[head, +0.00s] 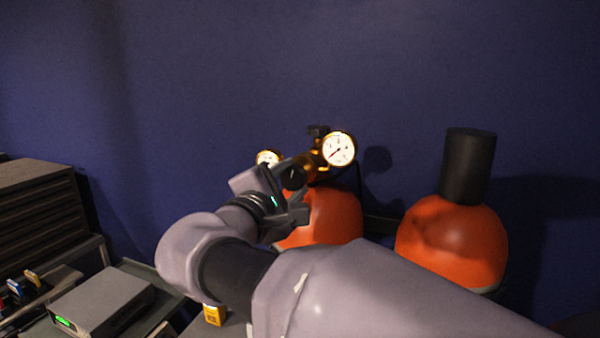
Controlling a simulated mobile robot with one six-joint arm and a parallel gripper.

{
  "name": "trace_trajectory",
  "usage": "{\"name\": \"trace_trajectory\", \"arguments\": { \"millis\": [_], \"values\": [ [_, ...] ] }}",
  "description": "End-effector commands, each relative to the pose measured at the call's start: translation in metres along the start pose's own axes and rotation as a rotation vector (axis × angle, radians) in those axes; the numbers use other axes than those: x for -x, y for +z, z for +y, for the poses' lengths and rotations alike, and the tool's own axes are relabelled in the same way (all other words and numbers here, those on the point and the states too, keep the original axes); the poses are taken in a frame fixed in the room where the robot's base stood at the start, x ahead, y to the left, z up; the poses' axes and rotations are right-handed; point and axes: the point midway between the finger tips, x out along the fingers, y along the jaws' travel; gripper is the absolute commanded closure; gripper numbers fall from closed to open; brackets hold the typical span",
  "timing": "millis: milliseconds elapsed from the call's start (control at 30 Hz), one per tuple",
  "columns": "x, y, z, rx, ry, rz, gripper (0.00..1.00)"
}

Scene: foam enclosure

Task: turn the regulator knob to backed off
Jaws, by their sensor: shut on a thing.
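The regulator is a brass body (314,160) with two round white gauges, one at the right (339,149) and a smaller-looking one at the left (268,157). It sits at the top of an orange cylinder (335,215). Its black knob (293,177) faces my arm. My gripper (295,181) is at the knob, with one finger above and one below it, and is shut on it. The right gauge's needle points to the lower left. The gripper and arm hide part of the left gauge and cylinder. No mark showing the knob's setting can be made out.
A second orange cylinder with a black cap (468,166) stands to the right. A grey box with a green display (103,302) and a dark drawer cabinet (38,210) are at the left. A yellow object (214,315) lies below my arm. A dark blue wall is behind.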

Motion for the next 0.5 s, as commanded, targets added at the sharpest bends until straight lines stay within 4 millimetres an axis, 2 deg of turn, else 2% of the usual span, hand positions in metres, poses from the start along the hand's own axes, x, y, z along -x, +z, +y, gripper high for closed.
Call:
{"name": "trace_trajectory", "arguments": {
  "millis": [200,500],
  "values": [
    [-0.0001,0.0006,0.0017,0.144,-0.001,0.0,0.97],
    [-0.0001,0.0003,0.0012,0.26,0.0,-0.001,0.97]
  ]
}}
